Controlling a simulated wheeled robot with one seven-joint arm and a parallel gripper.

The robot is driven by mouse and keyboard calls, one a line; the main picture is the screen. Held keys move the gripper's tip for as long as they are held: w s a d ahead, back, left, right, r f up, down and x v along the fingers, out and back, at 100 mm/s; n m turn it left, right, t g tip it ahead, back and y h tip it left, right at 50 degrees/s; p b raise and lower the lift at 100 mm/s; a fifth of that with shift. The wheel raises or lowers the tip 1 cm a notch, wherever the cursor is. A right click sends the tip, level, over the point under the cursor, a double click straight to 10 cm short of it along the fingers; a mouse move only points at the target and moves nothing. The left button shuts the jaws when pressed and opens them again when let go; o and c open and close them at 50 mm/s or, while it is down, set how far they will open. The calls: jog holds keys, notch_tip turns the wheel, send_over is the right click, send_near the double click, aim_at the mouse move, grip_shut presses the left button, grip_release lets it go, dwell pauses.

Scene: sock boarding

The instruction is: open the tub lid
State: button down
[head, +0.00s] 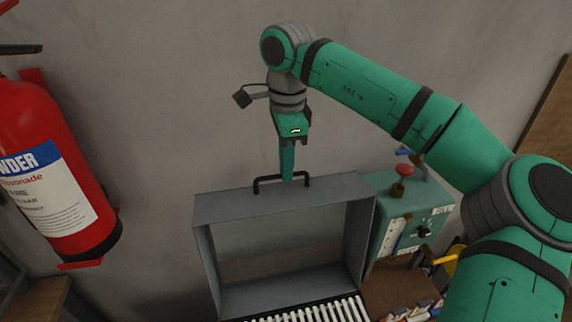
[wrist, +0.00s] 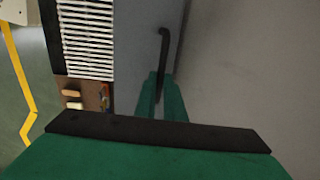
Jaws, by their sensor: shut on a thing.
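The grey tub lid (head: 285,205) is a hollow, box-like shell. It stands raised behind the tub, its open inner side facing the head camera. A black bar handle (head: 259,188) sits on its top edge. The handle also shows in the wrist view (wrist: 164,48), running up from between the fingers. My gripper (head: 287,178) reaches down from above and is shut on the handle near its middle. In the wrist view my green fingers (wrist: 161,88) close around the bar, hiding part of it. White slats (head: 315,312) of the tub show below the lid.
A green control box (head: 412,215) with a red button (head: 403,170) stands just right of the lid. A red fire extinguisher (head: 50,165) is at the left. A plain grey wall (head: 150,90) rises close behind the lid. Small loose items (head: 412,312) lie at the lower right.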

jog(key=s+d+r+t, duration=0.1)
jog(key=s+t, duration=0.1)
jog(key=s, duration=0.5)
jog(key=s+d+r+t, duration=0.1)
jog(key=s+d+t, duration=0.1)
jog(key=s, duration=0.5)
jog(key=shift+y, duration=0.3)
jog(key=c, duration=1.8)
grip_release()
jog(key=shift+s, duration=0.1)
jog(key=shift+c, duration=0.2)
jog(key=v, duration=1)
jog(key=shift+r, duration=0.35)
jog(key=shift+s, duration=0.1)
